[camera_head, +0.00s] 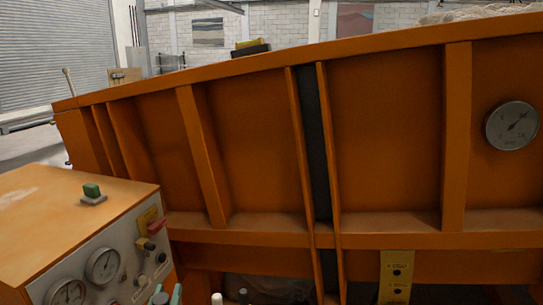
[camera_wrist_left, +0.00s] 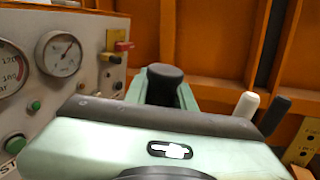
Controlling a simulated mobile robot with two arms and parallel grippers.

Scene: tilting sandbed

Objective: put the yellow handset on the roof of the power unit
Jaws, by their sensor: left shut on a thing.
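The power unit (camera_head: 62,212) is the orange-topped box at the left, with a grey gauge panel; a small green switch on a grey plate sits on its roof. A yellow piece with two dark round spots (camera_head: 396,280) is against the orange frame at the bottom; I cannot tell whether it is the handset. It also shows in the wrist view (camera_wrist_left: 303,143). My left gripper (camera_head: 166,295), pale green, is low beside the power unit's right corner, shut on a dark rounded knob (camera_wrist_left: 165,76). What lies under the knob is hidden. My right gripper is not seen.
The orange sandbed wall (camera_head: 262,150) fills the right, its rim rising rightward. A white-topped lever (camera_head: 217,299) and a dark-topped one (camera_head: 243,296) stand right of my gripper. A dial (camera_head: 511,126) is on the wall. The roof is mostly clear.

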